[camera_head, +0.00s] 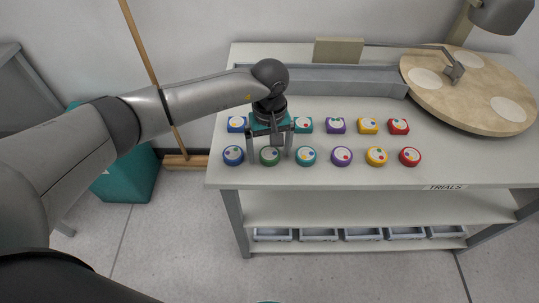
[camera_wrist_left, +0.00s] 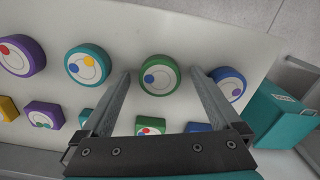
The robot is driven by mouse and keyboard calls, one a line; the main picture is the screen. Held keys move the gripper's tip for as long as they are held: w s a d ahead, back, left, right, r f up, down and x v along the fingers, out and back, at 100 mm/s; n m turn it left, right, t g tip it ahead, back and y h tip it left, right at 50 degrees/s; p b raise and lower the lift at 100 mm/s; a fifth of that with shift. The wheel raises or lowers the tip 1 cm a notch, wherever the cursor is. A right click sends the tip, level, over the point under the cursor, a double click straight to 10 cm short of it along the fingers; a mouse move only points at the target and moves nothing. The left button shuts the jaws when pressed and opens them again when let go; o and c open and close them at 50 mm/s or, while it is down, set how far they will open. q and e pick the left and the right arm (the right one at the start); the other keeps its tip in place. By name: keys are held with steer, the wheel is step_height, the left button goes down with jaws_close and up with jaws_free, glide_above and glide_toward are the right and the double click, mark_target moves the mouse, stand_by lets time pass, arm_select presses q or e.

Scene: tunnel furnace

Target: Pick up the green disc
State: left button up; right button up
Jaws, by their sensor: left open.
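The green disc (camera_head: 270,158) has a white top face with coloured dots and lies in the front row of round discs on the table. In the left wrist view the green disc (camera_wrist_left: 159,90) shows between the finger ends, with a gap on either side. My left gripper (camera_head: 269,157) points down over it, open and empty. The open left gripper (camera_wrist_left: 160,72) also shows in its wrist view. Whether the fingertips reach down to the disc's height I cannot tell. My right gripper is not in view.
A blue disc (camera_head: 233,155) and a teal disc (camera_head: 305,156) flank the green one. Several square blocks, such as a purple block (camera_head: 335,126), form the row behind. A grey channel (camera_head: 330,80) and a round wooden turntable (camera_head: 475,85) stand farther back.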

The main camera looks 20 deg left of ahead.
arm_select(q)
steer(key=c, duration=1.5)
